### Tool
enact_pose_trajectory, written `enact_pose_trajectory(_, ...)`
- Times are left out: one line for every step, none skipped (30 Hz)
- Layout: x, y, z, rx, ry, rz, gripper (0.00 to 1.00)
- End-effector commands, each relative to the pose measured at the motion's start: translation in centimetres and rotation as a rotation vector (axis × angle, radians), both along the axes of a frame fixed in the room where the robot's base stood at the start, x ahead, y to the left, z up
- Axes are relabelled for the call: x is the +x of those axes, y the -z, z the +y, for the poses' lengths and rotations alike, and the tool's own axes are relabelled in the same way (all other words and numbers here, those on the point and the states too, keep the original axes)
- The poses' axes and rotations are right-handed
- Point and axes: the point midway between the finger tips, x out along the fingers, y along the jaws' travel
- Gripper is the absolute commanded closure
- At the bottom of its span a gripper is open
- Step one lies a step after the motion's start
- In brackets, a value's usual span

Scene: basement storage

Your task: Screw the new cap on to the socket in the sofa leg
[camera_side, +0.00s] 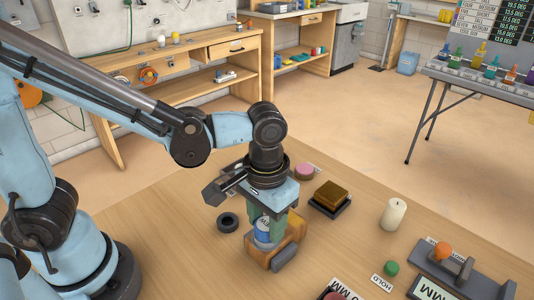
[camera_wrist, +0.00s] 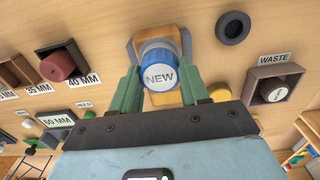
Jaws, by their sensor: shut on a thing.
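The new cap (camera_wrist: 160,77) is blue with a ribbed side and a white top lettered NEW. My gripper (camera_wrist: 161,88) is shut on it, one green finger on each side. In the side view the cap (camera_side: 264,231) shows between the fingers of my gripper (camera_side: 265,226), which points down. The cap is at the top of the wooden sofa leg (camera_side: 288,247), which also shows behind it in the wrist view (camera_wrist: 137,53). The socket is hidden under the cap, so I cannot tell whether the threads are engaged.
A black ring (camera_side: 228,221) lies left of the leg. A tray marked WASTE (camera_wrist: 252,88) holds a round grey-topped piece (camera_wrist: 277,94).

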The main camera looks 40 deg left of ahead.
Motion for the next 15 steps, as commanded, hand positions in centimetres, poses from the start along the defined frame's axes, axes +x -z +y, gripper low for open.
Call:
enact_pose_trajectory(0.0,-0.01,0.01,0.0,0.0,0.0,0.94)
enact_pose_trajectory(0.0,-0.01,0.01,0.0,0.001,0.0,1.0)
enact_pose_trajectory(0.0,-0.01,0.01,0.0,0.01,0.0,1.0)
enact_pose_trajectory(0.0,-0.01,0.01,0.0,0.022,0.0,1.0)
enact_pose_trajectory(0.0,-0.01,0.0,0.0,0.042,0.0,1.0)
enact_pose_trajectory(0.0,-0.01,0.0,0.0,0.08,0.0,1.0)
enact_pose_trajectory(0.0,-0.01,0.0,0.0,0.115,0.0,1.0)
enact_pose_trajectory(0.0,-0.01,0.0,0.0,0.154,0.0,1.0)
enact_pose_trajectory(0.0,-0.01,0.0,0.0,0.207,0.0,1.0)
enact_pose_trajectory(0.0,-0.01,0.0,0.0,0.247,0.0,1.0)
enact_pose_trajectory(0.0,-0.01,0.0,0.0,0.286,0.0,1.0)
enact_pose_trajectory(0.0,-0.01,0.0,0.0,0.337,0.0,1.0)
enact_pose_trajectory(0.0,-0.01,0.0,0.0,0.373,0.0,1.0)
enact_pose_trajectory(0.0,-0.01,0.0,0.0,0.407,0.0,1.0)
enact_pose_trajectory(0.0,-0.01,-0.01,0.0,0.445,0.0,1.0)
